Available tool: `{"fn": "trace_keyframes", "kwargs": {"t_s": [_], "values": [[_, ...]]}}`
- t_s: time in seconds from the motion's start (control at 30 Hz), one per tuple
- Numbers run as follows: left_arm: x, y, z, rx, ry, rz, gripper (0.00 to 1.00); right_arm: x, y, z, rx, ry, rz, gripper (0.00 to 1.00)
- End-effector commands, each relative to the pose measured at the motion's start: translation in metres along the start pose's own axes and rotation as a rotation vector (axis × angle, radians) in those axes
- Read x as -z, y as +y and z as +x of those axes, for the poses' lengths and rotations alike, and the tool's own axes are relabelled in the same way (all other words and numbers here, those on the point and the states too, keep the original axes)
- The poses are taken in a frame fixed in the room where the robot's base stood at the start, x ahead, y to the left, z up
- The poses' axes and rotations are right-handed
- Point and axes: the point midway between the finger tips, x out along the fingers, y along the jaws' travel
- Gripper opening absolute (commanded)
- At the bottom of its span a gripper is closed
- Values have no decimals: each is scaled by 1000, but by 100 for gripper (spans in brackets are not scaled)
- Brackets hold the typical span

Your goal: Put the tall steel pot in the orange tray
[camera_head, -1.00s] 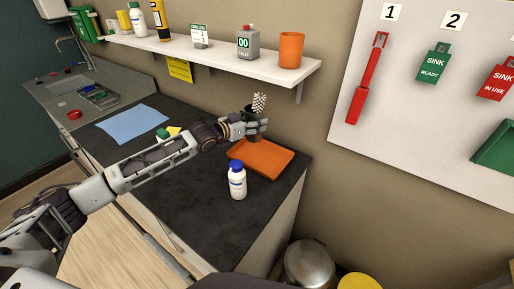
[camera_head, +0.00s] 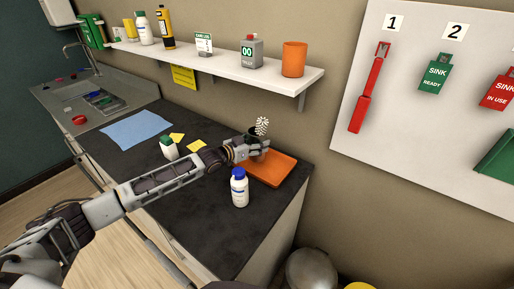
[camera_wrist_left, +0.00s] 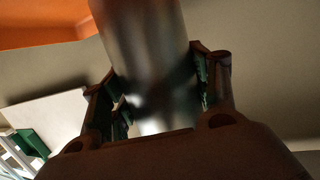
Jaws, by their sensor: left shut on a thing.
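The tall steel pot (camera_wrist_left: 145,50) stands between the fingers of my left gripper in the left wrist view. My left gripper (camera_head: 260,148) is shut on it. In the head view the pot (camera_head: 254,131) looks dark and is mostly hidden by the gripper; a white brush (camera_head: 262,126) sticks up from it. The orange tray (camera_head: 276,174) lies on the dark counter, and the gripper and pot are over its back left part. I cannot tell whether the pot touches the tray. My right gripper is not in view.
A white bottle with a blue cap (camera_head: 239,188) stands just in front of the tray. A shelf (camera_head: 215,62) with bottles and an orange cup (camera_head: 294,59) hangs above.

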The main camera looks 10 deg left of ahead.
Motion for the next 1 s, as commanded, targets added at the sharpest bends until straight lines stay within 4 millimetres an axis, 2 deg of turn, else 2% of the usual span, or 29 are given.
{"fn": "trace_keyframes", "kwargs": {"t_s": [0.23,0.7,0.73,0.9,1.0], "values": [[-22,0,5,-1,1,0,34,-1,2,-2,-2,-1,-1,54],[-26,0,5,0,2,0,34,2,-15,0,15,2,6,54],[-27,0,5,0,0,0,61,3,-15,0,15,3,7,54],[-26,0,5,0,0,0,82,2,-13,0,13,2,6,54],[-26,0,5,0,0,0,82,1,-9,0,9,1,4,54]]}}
